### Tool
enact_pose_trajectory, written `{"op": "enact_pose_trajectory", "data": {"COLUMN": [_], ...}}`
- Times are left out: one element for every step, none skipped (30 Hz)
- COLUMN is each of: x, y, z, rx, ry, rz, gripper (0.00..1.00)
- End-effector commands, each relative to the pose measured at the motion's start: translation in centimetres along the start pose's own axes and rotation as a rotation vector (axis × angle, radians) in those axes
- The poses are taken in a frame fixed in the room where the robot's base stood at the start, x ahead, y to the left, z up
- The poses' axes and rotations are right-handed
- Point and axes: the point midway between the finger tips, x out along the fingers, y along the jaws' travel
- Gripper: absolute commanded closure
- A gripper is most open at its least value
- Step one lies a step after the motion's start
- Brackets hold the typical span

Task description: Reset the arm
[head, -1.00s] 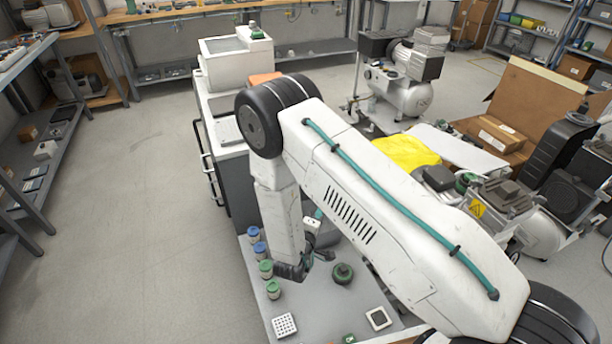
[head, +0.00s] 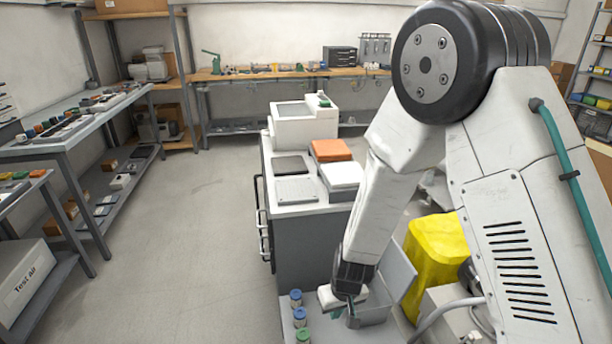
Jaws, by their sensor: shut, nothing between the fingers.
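My gripper (head: 350,308) shows low in the head view, at the end of my white arm, pointing down over the grey work surface (head: 320,337). It is shut with nothing held. A small white item (head: 328,296) shows right beside the gripper; whether they touch I cannot tell. A grey open box or bracket (head: 382,302) stands just right of the gripper. My forearm and upper arm fill the right side and hide much behind them.
Jars with blue lids (head: 299,314) and a green lid (head: 303,336) stand left of the gripper. Beyond is a dark cabinet (head: 300,238) bearing a white machine (head: 303,126) and an orange box (head: 330,150). A yellow cover (head: 434,250) lies near my arm. Floor (head: 200,250) at left is clear.

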Motion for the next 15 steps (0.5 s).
{"op": "enact_pose_trajectory", "data": {"x": [-2.7,-4.1,-6.0,-7.4,-8.9,-10.7,-12.1,-13.5,-15.3,-16.6,-17.9,-19.6,-20.9,-22.1,-23.7], "y": [-0.1,-0.1,-0.1,-0.1,0.0,0.1,0.3,0.5,0.8,1.0,1.3,1.7,2.0,2.3,2.7], "z": [0.3,0.7,1.3,1.8,2.3,3.1,3.7,4.3,5.2,5.8,6.5,7.5,8.2,9.0,10.0], "rx": [0.017,0.026,0.038,0.046,0.055,0.065,0.072,0.079,0.089,0.096,0.103,0.113,0.12,0.128,0.139], "ry": [-0.024,-0.046,-0.075,-0.096,-0.116,-0.142,-0.161,-0.179,-0.201,-0.217,-0.232,-0.25,-0.264,-0.275,-0.289], "rz": [-0.032,-0.049,-0.069,-0.081,-0.091,-0.101,-0.107,-0.111,-0.113,-0.113,-0.112,-0.108,-0.103,-0.098,-0.089], "gripper": [1.0,1.0,1.0,1.0,1.0,1.0,1.0,1.0,1.0,1.0,1.0,1.0,1.0,1.0,1.0]}}
